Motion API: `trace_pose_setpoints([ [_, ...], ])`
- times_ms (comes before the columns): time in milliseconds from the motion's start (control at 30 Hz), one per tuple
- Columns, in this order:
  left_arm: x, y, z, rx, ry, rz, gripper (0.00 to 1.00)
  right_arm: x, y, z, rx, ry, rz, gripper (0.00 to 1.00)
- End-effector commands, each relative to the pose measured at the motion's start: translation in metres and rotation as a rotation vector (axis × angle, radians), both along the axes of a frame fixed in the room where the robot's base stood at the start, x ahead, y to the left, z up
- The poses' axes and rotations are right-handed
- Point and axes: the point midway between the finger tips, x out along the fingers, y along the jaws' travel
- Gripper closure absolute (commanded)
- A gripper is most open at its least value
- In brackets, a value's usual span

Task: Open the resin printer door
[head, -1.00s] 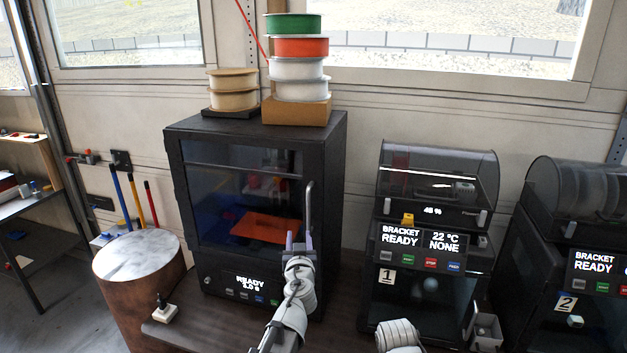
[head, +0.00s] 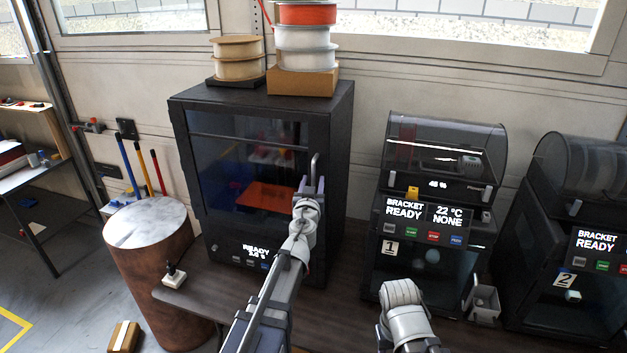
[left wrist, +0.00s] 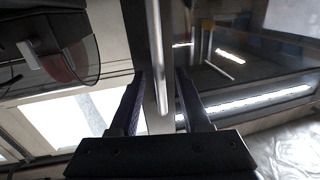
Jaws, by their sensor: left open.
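The black cabinet printer (head: 339,130) stands on the bench with its glass door (head: 228,165) shut; no label in view names it as resin. Its upright metal door handle (head: 315,164) is on the door's right side. My left gripper (head: 311,184) is open at the handle's lower part, hiding some of it. In the left wrist view, the handle (left wrist: 155,60) runs between the two open fingers of my left gripper (left wrist: 160,76); I cannot tell whether they touch it. Part of my right arm shows at the bottom, its gripper out of view.
Filament spools (head: 306,38) are stacked on the cabinet. Two smaller printers, number 1 (head: 432,215) and number 2 (head: 590,230), stand to the right. A drum (head: 150,260) stands left of the bench. A small switch box (head: 174,277) sits on the bench's front left.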

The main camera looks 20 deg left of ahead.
Motion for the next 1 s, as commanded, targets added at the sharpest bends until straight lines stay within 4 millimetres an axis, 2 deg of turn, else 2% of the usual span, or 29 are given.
trace_pose_setpoints([
  [33,0.0105,0.0015,0.0000,0.000,0.000,0.000,0.53,0.0000,0.0000,0.0000,0.000,0.000,0.000,0.50],
  [100,0.0161,0.0024,0.0000,0.000,0.000,0.000,0.53,0.0000,0.0000,0.0000,0.000,0.000,0.000,0.50],
  [400,0.0177,0.0027,0.0000,0.000,0.000,-0.001,0.53,0.0000,0.0000,0.0000,0.000,0.000,0.000,0.50],
  [800,0.0176,0.0026,0.0000,0.000,0.000,-0.001,0.98,0.0000,0.0000,0.0000,0.000,0.000,0.000,0.50],
  [1000,0.0175,0.0026,0.0000,0.000,0.000,-0.001,1.00,0.0000,0.0000,0.0000,0.000,0.000,0.000,0.50],
])
